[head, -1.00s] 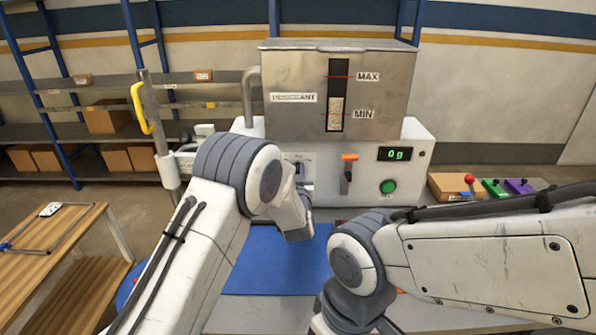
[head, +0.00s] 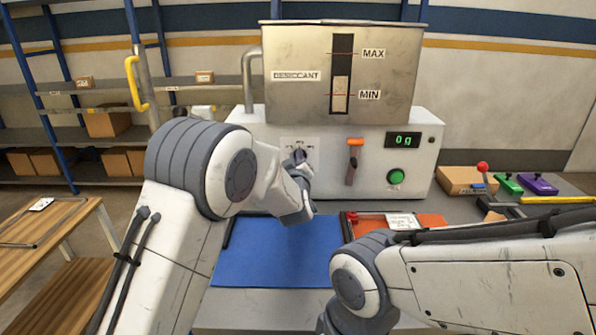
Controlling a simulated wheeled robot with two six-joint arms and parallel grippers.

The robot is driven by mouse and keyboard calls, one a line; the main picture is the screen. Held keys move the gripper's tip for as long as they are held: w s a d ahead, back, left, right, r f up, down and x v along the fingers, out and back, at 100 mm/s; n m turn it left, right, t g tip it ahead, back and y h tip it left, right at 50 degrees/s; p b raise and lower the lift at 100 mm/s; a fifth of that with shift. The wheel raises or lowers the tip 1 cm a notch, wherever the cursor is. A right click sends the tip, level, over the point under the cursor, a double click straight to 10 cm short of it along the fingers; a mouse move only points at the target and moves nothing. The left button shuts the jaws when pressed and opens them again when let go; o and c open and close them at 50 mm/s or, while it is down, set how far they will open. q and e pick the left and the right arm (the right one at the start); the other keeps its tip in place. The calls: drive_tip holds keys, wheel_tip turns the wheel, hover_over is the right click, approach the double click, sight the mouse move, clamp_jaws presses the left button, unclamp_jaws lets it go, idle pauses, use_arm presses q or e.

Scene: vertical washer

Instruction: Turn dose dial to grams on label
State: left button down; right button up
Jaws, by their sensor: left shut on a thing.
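The dose dial (head: 299,150) is on the white front panel of the desiccant machine, with small marks around it too small to read. My left gripper (head: 299,163) is up against the panel, shut on the dial; its hand partly hides the dial. A white label card (head: 403,221) lies on the orange tray at the right of the worktop; its writing is unreadable. The green display (head: 403,140) reads 0 g. My right arm comes in from the right, and its gripper is below the picture.
A lever with an orange top (head: 354,150) and a green button (head: 396,176) are right of the dial. A blue mat (head: 275,255) lies below. The steel hopper (head: 295,100) is above.

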use_arm(q)
drive_tip(key=shift+a+f+n+b, duration=0.1)
drive_tip(key=shift+n+b, duration=0.75)
drive_tip(key=shift+b, duration=0.2)
drive_tip(key=shift+a+f+n+b, duration=0.1)
drive_tip(key=shift+n+b, duration=0.75)
drive_tip(key=shift+b, duration=0.2)
drive_tip(key=c, duration=0.9)
unclamp_jaws()
drive_tip(key=shift+s, duration=0.1)
drive_tip(key=s+b, duration=0.1)
drive_tip(key=s, duration=0.9)
drive_tip(key=shift+s, duration=0.2)
